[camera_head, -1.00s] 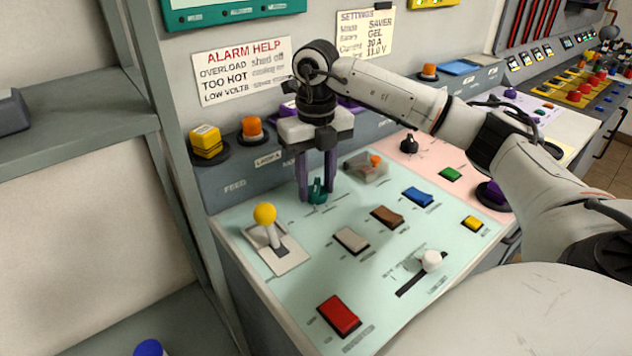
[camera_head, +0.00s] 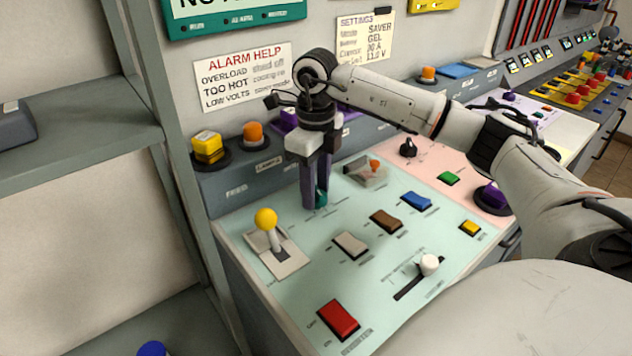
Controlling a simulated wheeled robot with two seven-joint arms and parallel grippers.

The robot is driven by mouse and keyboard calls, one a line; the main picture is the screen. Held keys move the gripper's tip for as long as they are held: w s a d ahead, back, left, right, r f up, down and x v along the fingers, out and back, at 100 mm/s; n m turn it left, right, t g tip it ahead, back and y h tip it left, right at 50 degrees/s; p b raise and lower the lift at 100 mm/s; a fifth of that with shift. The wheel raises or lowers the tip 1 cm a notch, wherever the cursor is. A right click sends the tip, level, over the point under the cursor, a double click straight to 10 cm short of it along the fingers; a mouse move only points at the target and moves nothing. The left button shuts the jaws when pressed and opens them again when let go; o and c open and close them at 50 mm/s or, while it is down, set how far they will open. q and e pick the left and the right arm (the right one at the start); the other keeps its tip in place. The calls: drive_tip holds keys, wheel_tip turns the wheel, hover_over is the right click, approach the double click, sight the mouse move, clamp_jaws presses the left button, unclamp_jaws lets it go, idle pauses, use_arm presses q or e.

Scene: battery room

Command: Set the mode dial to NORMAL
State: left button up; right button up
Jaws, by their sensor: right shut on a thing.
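The mode dial, a small teal knob (camera_head: 322,198), stands on the pale green panel (camera_head: 300,222) near its back edge. My right gripper (camera_head: 315,200) points straight down over it and is shut on it, with one dark finger in front and the other partly hidden behind. The fingers cover much of the knob, so its pointer cannot be made out. The lettering around the dial is too small to read. My left gripper is not in view.
A yellow-knobbed lever (camera_head: 266,222) stands left of the dial. A clear cover (camera_head: 368,170) over an orange-topped control is close on the right. Rocker switches, a white slider (camera_head: 429,265) and a red switch (camera_head: 339,319) lie nearer. A wall stands behind.

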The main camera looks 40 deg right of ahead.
drive_tip(key=shift+r+n, duration=0.1)
drive_tip(key=shift+n, duration=1)
drive_tip(key=o, duration=1)
drive_tip(key=shift+o, duration=0.2)
wheel_tip(320, 180, up, 10)
drive_tip(key=shift+r+p, duration=0.15)
drive_tip(key=shift+p, duration=0.15)
